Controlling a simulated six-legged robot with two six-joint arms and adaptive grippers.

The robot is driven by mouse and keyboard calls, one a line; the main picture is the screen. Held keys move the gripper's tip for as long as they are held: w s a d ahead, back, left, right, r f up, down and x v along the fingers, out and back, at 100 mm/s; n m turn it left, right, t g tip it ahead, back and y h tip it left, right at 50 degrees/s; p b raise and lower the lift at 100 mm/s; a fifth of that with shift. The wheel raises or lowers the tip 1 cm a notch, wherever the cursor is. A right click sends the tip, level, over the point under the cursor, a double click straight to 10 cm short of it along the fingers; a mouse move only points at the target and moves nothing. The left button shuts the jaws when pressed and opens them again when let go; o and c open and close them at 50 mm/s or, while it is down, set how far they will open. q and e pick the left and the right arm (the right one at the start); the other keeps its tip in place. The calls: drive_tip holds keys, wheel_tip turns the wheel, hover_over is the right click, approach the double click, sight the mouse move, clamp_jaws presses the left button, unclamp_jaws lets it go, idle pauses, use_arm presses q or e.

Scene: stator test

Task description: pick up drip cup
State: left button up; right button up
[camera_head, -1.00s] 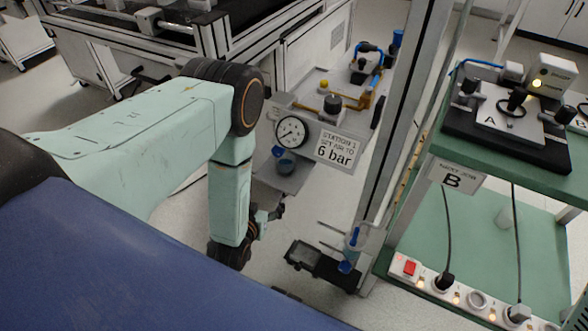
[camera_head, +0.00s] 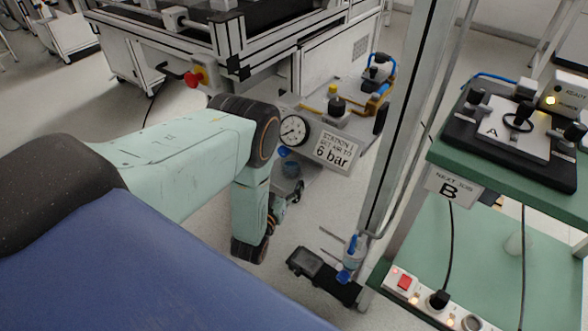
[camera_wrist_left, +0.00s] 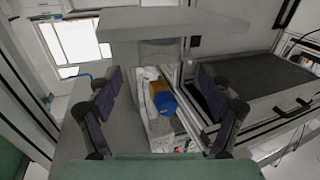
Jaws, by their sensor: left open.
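A small dark blue-grey cup (camera_head: 291,169), which looks like the drip cup, stands on a grey ledge below the round pressure gauge in the head view. My left gripper (camera_head: 288,199) is just below the cup in that view, partly hidden by my wrist. Whether it touches the cup cannot be told. In the left wrist view my left gripper (camera_wrist_left: 162,110) has its two dark fingers spread wide, with nothing held between them. A yellow and blue rounded part (camera_wrist_left: 163,97) shows beyond the gap. I cannot make out the cup clearly there. My right gripper is not in view.
The gauge (camera_head: 294,130) and a "6 bar" sign (camera_head: 338,151) are close above the ledge. A metal post (camera_head: 398,130) and a green two-level bench (camera_head: 505,260) stand to the right. A dark box-like device (camera_head: 318,270) is low beside the post.

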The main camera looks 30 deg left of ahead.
sight(288, 168)
use_arm(q)
drive_tip(key=b+x, duration=0.2)
drive_tip(key=x, duration=0.3)
drive_tip(key=shift+w+a+f, duration=0.1)
drive_tip(key=shift+w, duration=0.2)
drive_tip(key=shift+w+a, duration=0.15)
drive_tip(key=shift+w, duration=0.3)
drive_tip(key=shift+c, duration=0.7)
drive_tip(key=c, duration=1.1)
drive_tip(key=shift+o, duration=0.2)
